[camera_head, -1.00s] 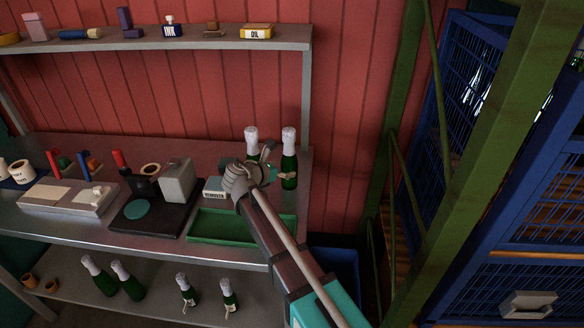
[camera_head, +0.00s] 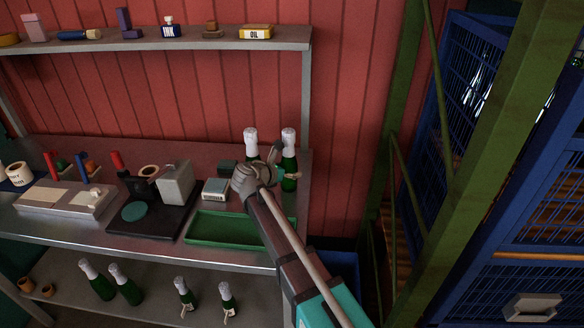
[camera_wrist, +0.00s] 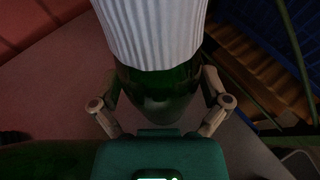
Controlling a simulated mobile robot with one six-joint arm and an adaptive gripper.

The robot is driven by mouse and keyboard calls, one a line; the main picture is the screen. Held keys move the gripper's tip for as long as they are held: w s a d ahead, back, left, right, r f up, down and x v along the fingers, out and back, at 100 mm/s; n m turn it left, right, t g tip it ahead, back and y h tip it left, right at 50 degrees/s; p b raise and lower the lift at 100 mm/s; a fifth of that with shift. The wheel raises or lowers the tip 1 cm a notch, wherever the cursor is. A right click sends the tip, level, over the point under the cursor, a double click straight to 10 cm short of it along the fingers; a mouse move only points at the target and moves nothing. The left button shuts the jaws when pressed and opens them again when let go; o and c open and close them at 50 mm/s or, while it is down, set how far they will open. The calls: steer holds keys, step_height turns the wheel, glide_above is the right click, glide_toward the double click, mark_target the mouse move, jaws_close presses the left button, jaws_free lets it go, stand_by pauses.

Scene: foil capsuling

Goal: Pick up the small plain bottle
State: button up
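Two dark green bottles with white foil tops stand upright at the back right of the bench, a left one (camera_head: 251,143) and a right one (camera_head: 289,150). My gripper (camera_head: 283,164) is at them and hides part of their bodies. One finger crosses the front of the right bottle. In the wrist view a green bottle (camera_wrist: 158,88) with a pleated white top stands between my two fingers (camera_wrist: 160,95). The fingers are spread on both sides of it, with no clear grip seen. No label shows on its visible part. I cannot tell size differences between the two bottles.
A green tray (camera_head: 222,243) lies on the bench in front of the bottles, left of my arm. A small box (camera_head: 215,189) and a black press base (camera_head: 150,220) are farther left. Several bottles stand on the lower shelf (camera_head: 150,300). A green post (camera_head: 400,110) rises at right.

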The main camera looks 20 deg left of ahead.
steer(key=c, duration=0.9)
steer(key=shift+c, duration=0.2)
steer(key=shift+r, duration=0.2)
step_height(320, 180, up, 2)
steer(key=p, duration=0.2)
steer(key=shift+p, duration=0.3)
steer(key=s+r+p, duration=1)
steer(key=s, duration=0.4)
steer(key=shift+d+r, duration=0.25)
steer(key=shift+r, duration=0.05)
